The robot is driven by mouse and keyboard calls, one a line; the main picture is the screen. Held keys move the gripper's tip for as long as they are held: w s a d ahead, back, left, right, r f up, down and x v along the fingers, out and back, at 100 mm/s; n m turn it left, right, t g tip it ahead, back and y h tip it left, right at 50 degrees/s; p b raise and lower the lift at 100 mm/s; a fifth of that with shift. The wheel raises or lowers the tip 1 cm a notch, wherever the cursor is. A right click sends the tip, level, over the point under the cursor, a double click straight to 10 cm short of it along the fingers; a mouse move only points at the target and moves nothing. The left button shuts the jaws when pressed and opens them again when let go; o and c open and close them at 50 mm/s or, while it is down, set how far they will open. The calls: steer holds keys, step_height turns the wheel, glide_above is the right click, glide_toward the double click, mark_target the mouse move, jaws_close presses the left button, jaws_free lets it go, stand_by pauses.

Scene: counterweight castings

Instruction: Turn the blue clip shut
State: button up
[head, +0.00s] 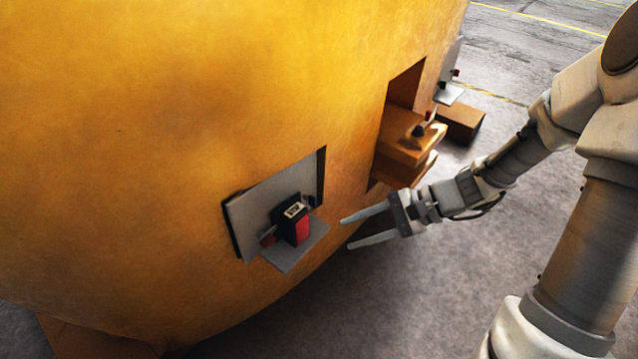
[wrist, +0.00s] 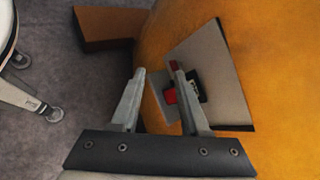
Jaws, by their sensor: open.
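I see no blue clip in either view. A black block with a red face (head: 303,231) sits on a grey bracket (head: 250,208) in a recess of the big yellow casting (head: 150,120). Small red parts show on both sides of that block. In the wrist view the red and black block (wrist: 171,96) is partly hidden behind the right finger, on the grey bracket plate (wrist: 215,55). My gripper (head: 346,234) is open and empty, just right of the bracket in the head view. It also shows in the wrist view (wrist: 157,70).
An orange ledge (head: 405,140) with a small dark and red fitting (head: 421,127) juts out behind my gripper. Farther back are another grey bracket (head: 449,94) and a brown block (head: 461,122). The grey floor right of the casting is clear apart from my arm.

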steer(key=w+d+f+m+t+y+b, duration=0.1)
steer(key=w+f+m+t+y+b, duration=0.25)
steer(key=w+f+m, duration=0.4)
steer(key=m+t+b, duration=0.4)
steer(key=m+t, duration=0.3)
glide_toward(316, 200)
steer(key=shift+t+h, duration=0.25)
steer(key=b+x, duration=0.4)
steer(key=x, duration=0.4)
steer(key=shift+s, duration=0.2)
steer(key=shift+x, duration=0.85)
steer(key=shift+r, duration=0.15)
steer(key=shift+c, duration=0.2)
jaws_close()
